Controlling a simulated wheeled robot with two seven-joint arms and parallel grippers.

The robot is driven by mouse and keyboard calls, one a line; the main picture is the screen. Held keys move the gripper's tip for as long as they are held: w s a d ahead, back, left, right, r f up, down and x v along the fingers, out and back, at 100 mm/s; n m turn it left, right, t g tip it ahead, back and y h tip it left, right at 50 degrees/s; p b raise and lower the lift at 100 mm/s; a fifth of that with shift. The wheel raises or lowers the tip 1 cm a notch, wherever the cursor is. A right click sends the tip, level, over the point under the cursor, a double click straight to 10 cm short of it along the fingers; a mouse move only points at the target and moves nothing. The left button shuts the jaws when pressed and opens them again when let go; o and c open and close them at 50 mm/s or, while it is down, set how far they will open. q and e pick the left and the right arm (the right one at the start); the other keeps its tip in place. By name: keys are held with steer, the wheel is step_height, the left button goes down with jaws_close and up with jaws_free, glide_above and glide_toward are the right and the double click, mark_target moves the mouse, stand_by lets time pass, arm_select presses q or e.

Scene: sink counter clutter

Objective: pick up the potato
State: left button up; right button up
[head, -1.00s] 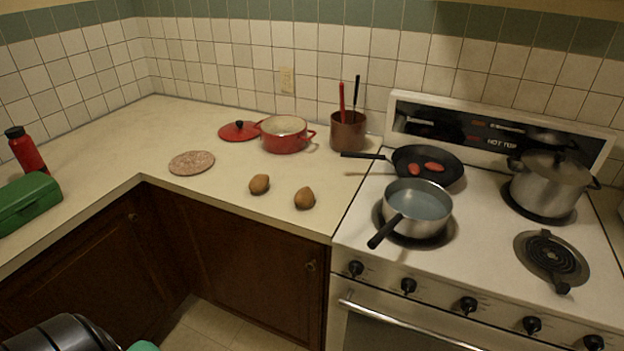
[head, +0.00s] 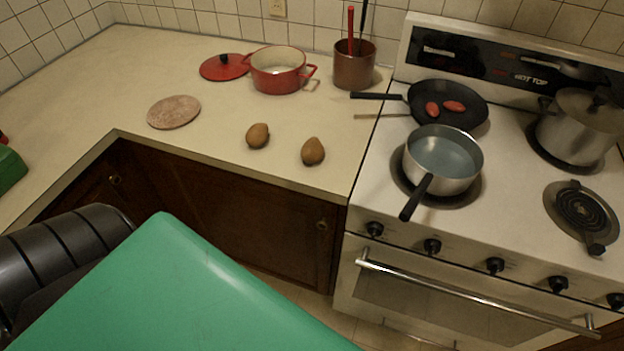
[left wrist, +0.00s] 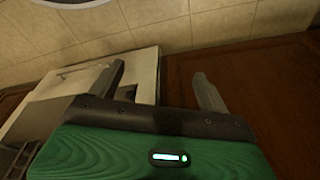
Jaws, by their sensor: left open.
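Two brown, rounded potatoes lie apart on the counter near its front edge in the head view: one on the left (head: 258,135) and one on the right (head: 313,151), nearer the stove. My left gripper (left wrist: 158,80) shows in the left wrist view with its two fingers spread and nothing between them. It faces the cabinet fronts and floor, and no potato shows in that view. In the head view my left arm's green and black parts fill the lower left, in front of the counter; its fingers are not visible there. My right gripper is not in view.
Behind the potatoes stand a red pot (head: 278,72), its red lid (head: 224,67) and a utensil crock (head: 354,66). A round trivet (head: 174,112) lies left. The stove (head: 366,200) at right holds a saucepan (head: 455,176), a skillet (head: 479,112) and a stockpot (head: 570,138).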

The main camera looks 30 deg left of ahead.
arm_select(q)
steer(key=w+d+r+t, duration=0.1)
steer(key=w+r, duration=0.2)
steer(key=r, duration=0.6)
steer(key=w+d+r+h, duration=0.1)
steer(key=w+r, duration=0.2)
steer(key=r, duration=0.6)
steer(key=w+d+r+t, duration=0.1)
steer(key=w+r, duration=0.2)
steer(key=r, duration=0.7)
step_height(320, 180, up, 24)
steer(key=n+g+y, duration=0.1)
steer(key=n+y, duration=0.3)
steer(key=n, duration=0.4)
glide_above(313, 148)
steer(key=s+d, duration=0.3)
steer(key=s, duration=0.1)
steer(key=x, duration=0.5)
steer(key=p+x, duration=0.1)
steer(key=x, duration=0.1)
steer(key=shift+w+f, duration=0.25)
steer(key=shift+w, duration=0.15)
steer(key=shift+w+a+f+p, duration=0.15)
steer(key=shift+f+p, duration=0.2)
steer(key=shift+f, duration=0.2)
steer(key=p+x, duration=0.1)
steer(key=x, duration=0.3)
steer(key=shift+a+f, duration=0.1)
steer(key=shift+f, duration=0.1)
steer(key=shift+c, duration=0.5)
